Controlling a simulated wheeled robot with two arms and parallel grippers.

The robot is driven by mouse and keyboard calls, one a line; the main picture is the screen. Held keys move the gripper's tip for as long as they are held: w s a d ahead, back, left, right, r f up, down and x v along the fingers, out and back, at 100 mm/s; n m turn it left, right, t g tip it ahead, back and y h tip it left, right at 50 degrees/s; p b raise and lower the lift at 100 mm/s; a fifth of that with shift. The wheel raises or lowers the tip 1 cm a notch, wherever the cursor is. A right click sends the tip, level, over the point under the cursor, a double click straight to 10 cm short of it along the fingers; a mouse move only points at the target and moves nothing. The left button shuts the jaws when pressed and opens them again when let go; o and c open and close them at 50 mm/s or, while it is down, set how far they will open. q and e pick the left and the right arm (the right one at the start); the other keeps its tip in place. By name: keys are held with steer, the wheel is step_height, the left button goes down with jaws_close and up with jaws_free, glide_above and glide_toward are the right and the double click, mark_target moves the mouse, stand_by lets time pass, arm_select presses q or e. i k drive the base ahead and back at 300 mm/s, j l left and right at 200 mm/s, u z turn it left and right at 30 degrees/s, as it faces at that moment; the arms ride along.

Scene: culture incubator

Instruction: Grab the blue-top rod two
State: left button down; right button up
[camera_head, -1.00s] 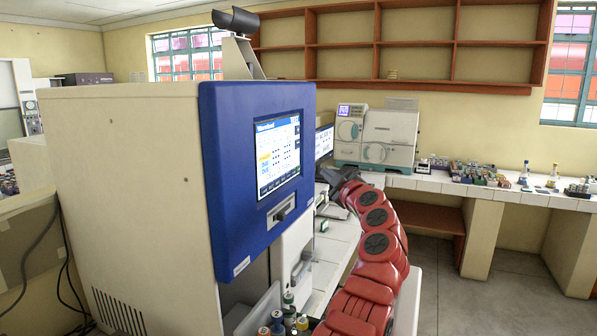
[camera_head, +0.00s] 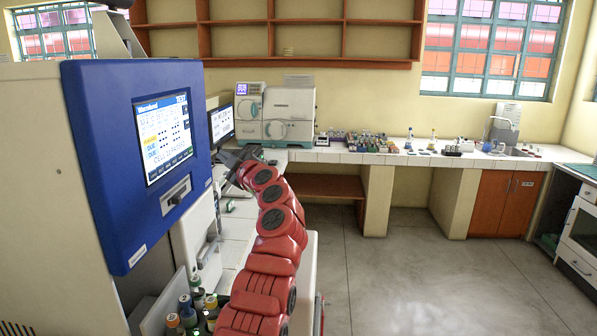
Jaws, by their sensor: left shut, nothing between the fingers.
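My left arm is red and reaches forward from the bottom of the view. Its dark grey gripper (camera_head: 236,158) is over the white side counter, near the small monitor, shut and empty. Several capped tubes (camera_head: 187,305) stand at the bottom left, beside the incubator; one cap looks bluish, but they are too small to tell a rod two. More small tubes and bottles (camera_head: 365,141) stand in racks on the far counter, too small to tell by cap colour. The gripper is apart from both groups. My right gripper is out of view.
The large incubator with a blue front (camera_head: 95,140) and lit screen fills the left. A white machine (camera_head: 290,112) stands on the far tiled counter (camera_head: 345,157). A sink (camera_head: 515,151) is at its right end. The grey floor (camera_head: 400,270) is clear at the right.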

mark_target(188, 316)
steer(key=k+l, duration=0.65)
steer(key=l, duration=0.25)
